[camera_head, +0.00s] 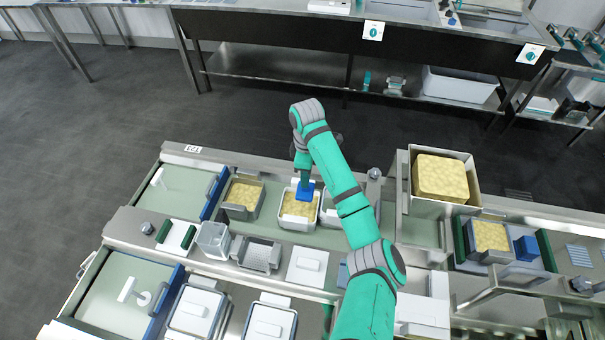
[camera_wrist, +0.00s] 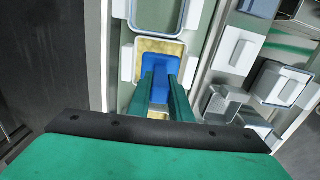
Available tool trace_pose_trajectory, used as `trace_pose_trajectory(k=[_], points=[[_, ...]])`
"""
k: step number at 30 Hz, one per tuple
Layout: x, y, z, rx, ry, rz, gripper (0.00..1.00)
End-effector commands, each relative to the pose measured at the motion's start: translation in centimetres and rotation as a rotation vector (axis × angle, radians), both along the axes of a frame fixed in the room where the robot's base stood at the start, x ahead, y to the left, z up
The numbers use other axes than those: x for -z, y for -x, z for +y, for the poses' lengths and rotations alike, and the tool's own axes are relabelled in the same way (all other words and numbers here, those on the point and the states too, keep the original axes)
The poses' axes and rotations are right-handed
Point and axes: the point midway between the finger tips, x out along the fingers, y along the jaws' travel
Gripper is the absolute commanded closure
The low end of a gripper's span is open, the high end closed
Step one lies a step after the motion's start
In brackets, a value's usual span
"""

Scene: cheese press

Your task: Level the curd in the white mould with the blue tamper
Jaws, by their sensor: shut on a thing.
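The white mould (camera_head: 289,219) stands on the pale green bench strip, near the middle of the head view. It holds yellow curd (camera_head: 298,208), and it also shows in the wrist view (camera_wrist: 127,62). The blue tamper (camera_head: 305,191) is over the curd at the mould's far right part. My gripper (camera_head: 304,180) is shut on the tamper from above. In the wrist view the green fingers (camera_wrist: 160,88) are on either side of the blue tamper (camera_wrist: 163,63). I cannot tell whether the tamper touches the curd. Part of the curd is hidden under it.
A grey mould with curd (camera_head: 241,197) stands to the left. Another white mould (camera_head: 330,216) stands close on the right, partly behind my arm. A clear container (camera_head: 213,240) and a perforated basket (camera_head: 260,255) stand in front. A large curd block (camera_head: 440,178) sits right.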

Motion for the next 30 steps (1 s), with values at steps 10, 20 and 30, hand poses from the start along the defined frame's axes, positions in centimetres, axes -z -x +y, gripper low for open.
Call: trace_pose_trajectory(k=[10,20,30], points=[[3.0,0.0,0.0,0.000,0.000,0.001,1.00],[5.9,0.1,0.1,0.000,0.000,0.002,1.00],[8.6,0.0,0.0,0.000,0.000,0.001,1.00]])
